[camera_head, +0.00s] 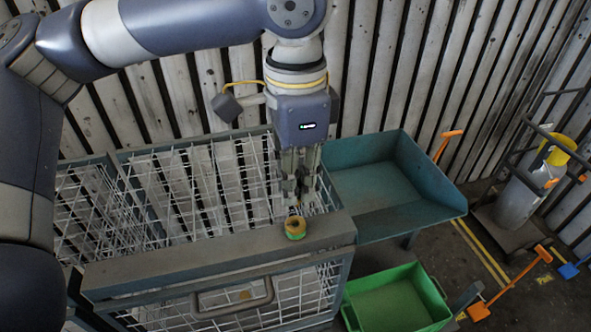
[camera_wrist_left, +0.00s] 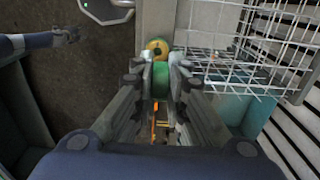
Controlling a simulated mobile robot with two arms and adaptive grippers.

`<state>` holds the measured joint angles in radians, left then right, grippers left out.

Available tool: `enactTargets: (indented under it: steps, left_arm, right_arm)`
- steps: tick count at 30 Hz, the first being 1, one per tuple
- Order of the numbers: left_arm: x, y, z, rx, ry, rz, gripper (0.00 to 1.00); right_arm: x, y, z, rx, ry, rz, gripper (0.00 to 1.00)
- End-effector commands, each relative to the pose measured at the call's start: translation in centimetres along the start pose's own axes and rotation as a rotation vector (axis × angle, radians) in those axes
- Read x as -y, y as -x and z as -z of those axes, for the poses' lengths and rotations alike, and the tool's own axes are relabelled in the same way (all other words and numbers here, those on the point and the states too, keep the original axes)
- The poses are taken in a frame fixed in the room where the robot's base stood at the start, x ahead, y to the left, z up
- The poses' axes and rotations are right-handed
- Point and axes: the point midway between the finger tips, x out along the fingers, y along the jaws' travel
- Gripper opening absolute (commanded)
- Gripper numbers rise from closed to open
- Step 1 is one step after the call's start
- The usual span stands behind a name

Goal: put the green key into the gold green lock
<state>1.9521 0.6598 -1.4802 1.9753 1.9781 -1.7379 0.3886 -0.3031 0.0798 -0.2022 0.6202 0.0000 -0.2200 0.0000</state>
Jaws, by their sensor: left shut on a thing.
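The gold green lock (camera_head: 295,229) is a small round yellow-and-green piece on the grey top beam of the wire cage, near the beam's right end. It also shows in the left wrist view (camera_wrist_left: 155,47), just past the fingertips. My left gripper (camera_head: 296,200) points down just above and behind the lock. It is shut on the green key (camera_wrist_left: 160,76), seen between its fingers in the left wrist view. The fingers hide most of the key in the head view. I cannot tell whether key and lock touch. A gripper-like end (camera_wrist_left: 66,35), possibly my right gripper, shows at the left.
The wire cage (camera_head: 180,272) fills the lower left, with a handle (camera_head: 235,303) on its front. A teal tray (camera_head: 375,185) stands right of the gripper. A green crate (camera_head: 395,305) is below it.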

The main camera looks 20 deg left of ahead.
Motion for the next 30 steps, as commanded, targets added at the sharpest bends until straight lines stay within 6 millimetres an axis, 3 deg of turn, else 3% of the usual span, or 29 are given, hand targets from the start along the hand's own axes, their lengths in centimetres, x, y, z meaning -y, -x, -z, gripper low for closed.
enactTargets:
  steps: [3, 5, 8, 17, 30]
  left_arm:
    - [0.0, -0.8, -0.1, 0.002, 0.000, -0.001, 0.00]
    - [0.0, -1.1, 0.0, 0.001, 0.000, -0.001, 0.00]
    - [0.0, -1.7, -0.1, 0.002, 0.000, 0.000, 0.00]
    - [0.0, -3.5, -0.1, 0.001, 0.000, -0.001, 0.00]
    - [0.0, -5.1, -0.1, 0.000, -0.001, 0.000, 0.00]
  right_arm:
    - [-0.1, 0.0, 2.8, -0.042, -0.002, -0.001, 0.40]
    - [0.0, 0.0, 3.2, -0.048, -0.002, 0.000, 0.40]
    - [0.1, -0.1, 2.8, -0.040, -0.003, 0.000, 0.40]
    - [0.4, 0.0, -1.4, 0.024, -0.003, 0.004, 0.40]
    - [-0.5, 0.0, 1.0, -0.015, -0.002, -0.006, 0.40]
